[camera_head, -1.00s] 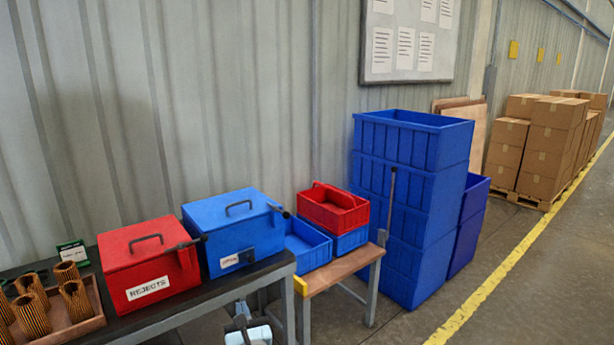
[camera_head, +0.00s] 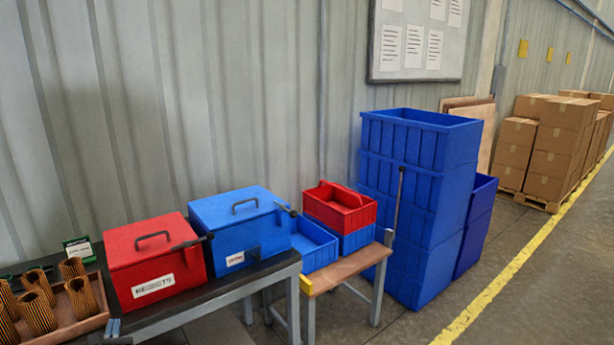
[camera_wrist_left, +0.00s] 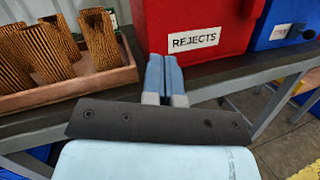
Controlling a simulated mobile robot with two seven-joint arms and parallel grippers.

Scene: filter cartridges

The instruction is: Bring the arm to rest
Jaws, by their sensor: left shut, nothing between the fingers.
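My left gripper (camera_head: 115,328) shows only at the bottom edge of the head view, at the front of the dark bench. In the left wrist view its two blue-grey fingers (camera_wrist_left: 164,75) are pressed together with nothing between them. They point toward the bench edge, below the red REJECTS box (camera_wrist_left: 195,25). The gripper appears clear of the boxes and the cartridge tray. My right gripper is not in view.
The dark bench (camera_head: 225,288) carries the red box (camera_head: 155,260), a blue lidded box (camera_head: 240,225) and a wooden tray (camera_head: 75,332) of pleated cartridges. A small wooden table (camera_head: 345,270) holds bins. Blue crates (camera_head: 415,200) stand right of it.

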